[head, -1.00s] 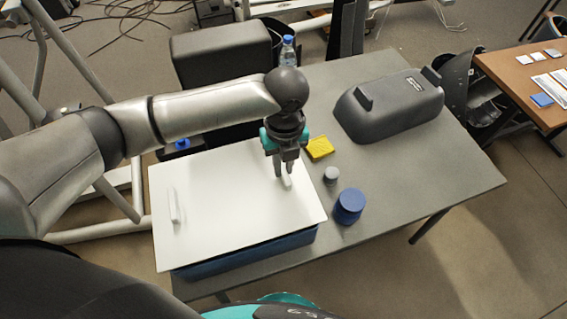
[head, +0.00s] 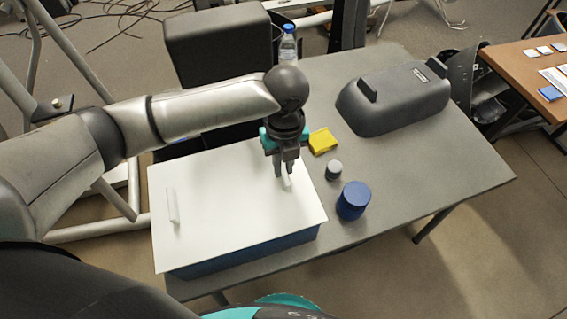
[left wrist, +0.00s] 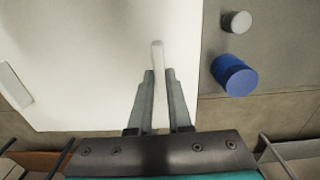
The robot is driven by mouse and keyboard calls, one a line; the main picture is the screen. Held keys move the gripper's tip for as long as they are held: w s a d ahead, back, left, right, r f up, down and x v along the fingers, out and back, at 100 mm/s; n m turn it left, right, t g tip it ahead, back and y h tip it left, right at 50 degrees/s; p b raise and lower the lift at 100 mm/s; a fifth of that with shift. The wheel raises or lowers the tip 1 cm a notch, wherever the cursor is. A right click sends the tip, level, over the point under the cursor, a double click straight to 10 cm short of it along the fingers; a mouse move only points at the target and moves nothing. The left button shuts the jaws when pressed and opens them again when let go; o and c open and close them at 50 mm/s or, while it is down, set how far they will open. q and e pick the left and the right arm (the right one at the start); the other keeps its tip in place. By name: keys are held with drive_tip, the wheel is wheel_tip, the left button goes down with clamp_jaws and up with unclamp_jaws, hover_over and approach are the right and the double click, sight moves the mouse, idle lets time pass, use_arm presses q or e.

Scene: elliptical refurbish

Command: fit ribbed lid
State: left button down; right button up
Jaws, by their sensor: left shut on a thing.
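The white lid (head: 230,215) is a flat panel with two raised white ribs. It lies over a blue box (head: 240,252), whose front side shows below the lid's edge; whether the lid is seated or slightly raised I cannot tell. My left gripper (head: 284,172) points down at the lid's right side and is shut on the right rib (left wrist: 157,55), seen between its fingers in the left wrist view. The left rib (head: 172,206) stands free. The box's inside and far side are hidden by the lid. My right gripper is not in view.
On the grey table (head: 425,185), right of the lid, stand a blue cylinder (head: 353,200), a small grey cylinder (head: 333,170) and a yellow block (head: 322,141). A dark grey case (head: 395,100) lies farther back. A bottle (head: 288,45) stands behind the arm. The table's right part is clear.

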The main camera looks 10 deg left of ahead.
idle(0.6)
use_arm(q)
drive_tip(key=shift+f, duration=0.65)
idle(0.5)
drive_tip(key=c, duration=0.8)
unclamp_jaws()
drive_tip(key=shift+o, duration=0.2)
wheel_tip(320, 180, up, 15)
drive_tip(key=p, duration=0.2)
drive_tip(key=shift+r+p, duration=0.15)
drive_tip(key=shift+p, duration=0.25)
drive_tip(key=shift+s+d, duration=0.1)
